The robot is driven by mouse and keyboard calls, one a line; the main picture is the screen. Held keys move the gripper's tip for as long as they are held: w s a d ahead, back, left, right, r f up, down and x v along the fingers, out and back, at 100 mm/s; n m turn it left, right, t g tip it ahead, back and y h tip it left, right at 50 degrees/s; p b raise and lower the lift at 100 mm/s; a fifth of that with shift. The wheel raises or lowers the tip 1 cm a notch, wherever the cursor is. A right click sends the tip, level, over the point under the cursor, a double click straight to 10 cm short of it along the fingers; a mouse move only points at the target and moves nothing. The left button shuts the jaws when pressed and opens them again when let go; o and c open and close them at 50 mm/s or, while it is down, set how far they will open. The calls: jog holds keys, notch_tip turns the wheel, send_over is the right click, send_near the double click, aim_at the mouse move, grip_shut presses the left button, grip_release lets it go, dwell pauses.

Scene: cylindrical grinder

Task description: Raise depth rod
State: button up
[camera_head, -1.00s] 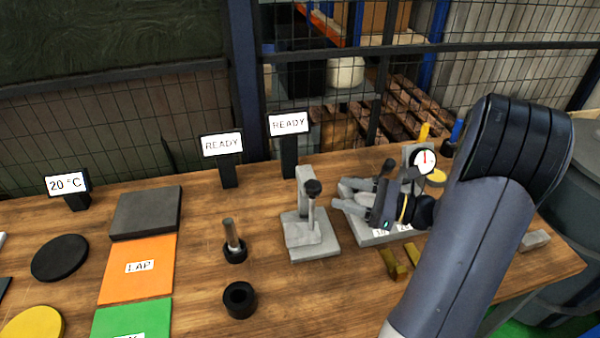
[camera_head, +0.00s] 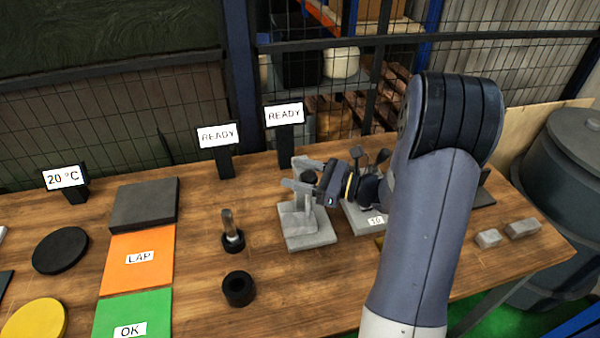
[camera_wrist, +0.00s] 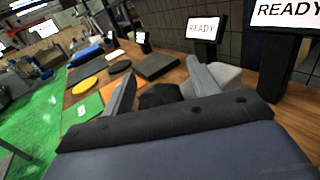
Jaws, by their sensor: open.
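The depth rod stands in a grey stand (camera_head: 308,236) with a square base; its dark round knob (camera_head: 307,177) tops the rod. My gripper (camera_head: 294,172) is open at the stand's top, its fingers pointing left on either side of the knob in the head view. I cannot tell whether the fingers touch the knob. In the wrist view my gripper (camera_wrist: 160,82) shows two spread grey fingers with a dark round shape (camera_wrist: 160,95) between them, probably the knob. My gripper hides part of the stand's column.
A metal pin in a black holder (camera_head: 232,236) and a black ring (camera_head: 239,289) stand left of the stand. Two READY signs (camera_head: 218,136) (camera_head: 284,115) stand behind. A second grey base (camera_head: 362,219) is partly hidden by my arm. Small grey blocks (camera_head: 488,238) lie at right.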

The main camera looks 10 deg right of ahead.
grip_shut()
jog(key=shift+r+p, duration=1.9)
jog(key=shift+r, duration=1.1)
jog(key=shift+c, duration=1.6)
grip_release()
jog(key=shift+r, duration=0.1)
jog(key=o, duration=0.3)
jog(key=b+v, duration=0.2)
jog(key=v, duration=0.9)
jog(key=shift+a, duration=0.1)
